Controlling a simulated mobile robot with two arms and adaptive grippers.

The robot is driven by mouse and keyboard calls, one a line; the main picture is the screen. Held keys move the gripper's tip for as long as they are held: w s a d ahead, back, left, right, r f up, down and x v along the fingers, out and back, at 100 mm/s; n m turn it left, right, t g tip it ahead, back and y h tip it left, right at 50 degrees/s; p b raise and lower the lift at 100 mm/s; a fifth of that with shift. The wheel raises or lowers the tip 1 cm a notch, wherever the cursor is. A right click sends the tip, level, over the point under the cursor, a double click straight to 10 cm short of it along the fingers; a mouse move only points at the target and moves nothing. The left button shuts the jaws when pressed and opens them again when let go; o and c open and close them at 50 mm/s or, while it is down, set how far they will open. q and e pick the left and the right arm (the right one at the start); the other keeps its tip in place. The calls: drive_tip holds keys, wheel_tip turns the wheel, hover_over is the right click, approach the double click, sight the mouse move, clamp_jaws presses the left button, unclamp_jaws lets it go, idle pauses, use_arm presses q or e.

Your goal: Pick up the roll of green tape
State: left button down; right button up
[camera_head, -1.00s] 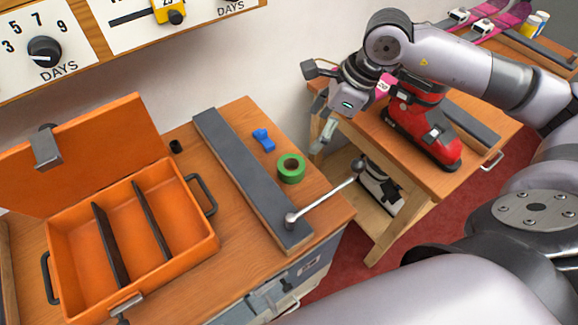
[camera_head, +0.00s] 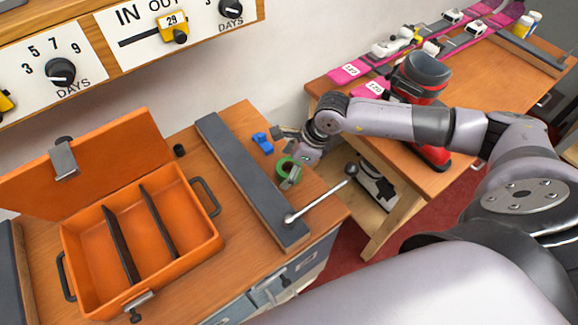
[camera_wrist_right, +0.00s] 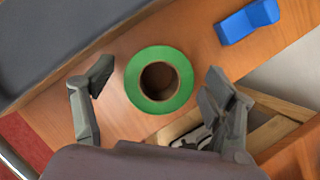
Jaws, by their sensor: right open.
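The roll of green tape (camera_head: 286,168) lies flat on the wooden bench, to the right of the long grey strip. My right gripper (camera_head: 287,158) is just above it and partly hides it in the head view. In the right wrist view the tape roll (camera_wrist_right: 134,80) shows whole, between the two spread fingers of my right gripper (camera_wrist_right: 158,88). The fingers are open, one on each side of the roll, and no contact is visible. My left gripper is not in view.
A blue clip-like object (camera_head: 262,142) lies beside the tape; it shows in the wrist view too (camera_wrist_right: 247,21). The grey strip (camera_head: 250,180) with a lever (camera_head: 320,200) borders the tape's left. An open orange case (camera_head: 207,238) stands farther left. The bench edge is close on the right.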

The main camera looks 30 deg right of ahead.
drive_tip(key=shift+f, duration=0.2)
drive_tip(key=shift+c, duration=0.6)
drive_tip(key=c, duration=1.2)
drive_tip(key=shift+o, duration=0.2)
drive_tip(key=shift+r, duration=0.1)
